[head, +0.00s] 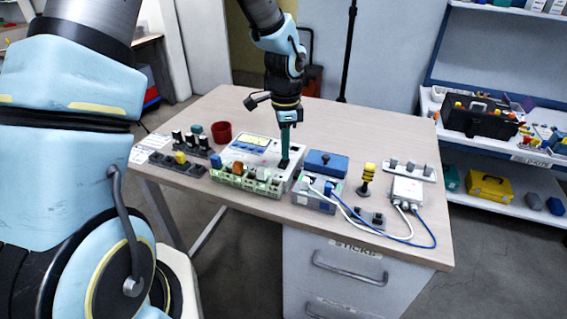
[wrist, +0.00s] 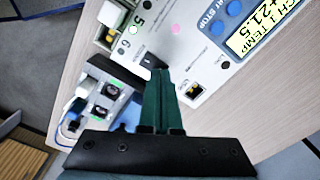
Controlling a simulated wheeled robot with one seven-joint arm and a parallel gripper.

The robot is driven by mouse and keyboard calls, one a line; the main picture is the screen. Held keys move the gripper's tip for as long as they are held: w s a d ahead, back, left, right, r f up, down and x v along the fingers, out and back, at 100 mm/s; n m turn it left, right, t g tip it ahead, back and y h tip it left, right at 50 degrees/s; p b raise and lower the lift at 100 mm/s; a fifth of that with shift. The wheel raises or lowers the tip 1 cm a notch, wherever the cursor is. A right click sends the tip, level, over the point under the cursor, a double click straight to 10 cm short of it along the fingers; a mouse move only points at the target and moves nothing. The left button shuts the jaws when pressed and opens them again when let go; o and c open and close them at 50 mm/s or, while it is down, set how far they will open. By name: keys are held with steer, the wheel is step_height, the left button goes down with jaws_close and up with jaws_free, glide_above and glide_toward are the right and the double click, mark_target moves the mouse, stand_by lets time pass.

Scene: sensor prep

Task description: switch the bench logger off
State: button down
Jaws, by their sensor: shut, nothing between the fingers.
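The bench logger (head: 262,150) is a white box on the table with a lit display and green terminals along its front. The wrist view shows its white top (wrist: 180,55), blue buttons (wrist: 212,25), a network socket (wrist: 195,91) and a display (wrist: 262,32) reading CH 1 TEMP +21.5. A black switch (wrist: 148,60) lies right at the fingertips and is partly hidden by them. I cannot tell which way it is set. My gripper (head: 284,163) points down over the logger's right part, its teal fingers (wrist: 160,76) shut and empty. Whether the tips touch the switch is unclear.
A blue-topped box (head: 325,163) and a grey connector box (head: 314,195) stand close right of the logger. A yellow-topped plunger (head: 367,178) and a cabled white box (head: 408,190) are farther right. A red cup (head: 221,132) stands left. The table's back (head: 350,125) is clear.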

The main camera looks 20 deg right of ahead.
steer(key=shift+f+b, duration=0.35)
steer(key=shift+f, duration=0.25)
steer(key=shift+r, duration=0.1)
stand_by(0.3)
step_height(320, 180, up, 7)
steer(key=p, duration=0.6)
stand_by(0.5)
steer(key=w+a+r+n, duration=0.1)
steer(key=a+r+n, duration=0.25)
steer(key=a, duration=0.45)
steer(key=w+a+r+n, duration=0.1)
steer(key=a+r+n, duration=0.1)
steer(key=a+n, duration=0.4)
steer(key=s+a+r+n, duration=0.1)
steer(key=s+a+n, duration=0.2)
steer(key=a+n, duration=0.2)
steer(key=s+a+r+n+t, duration=0.1)
steer(key=a+n, duration=0.4)
steer(key=a, duration=0.6)
steer(key=shift+s+r+t, duration=0.3)
steer(key=shift+s+r, duration=0.2)
steer(key=shift+s, duration=0.45)
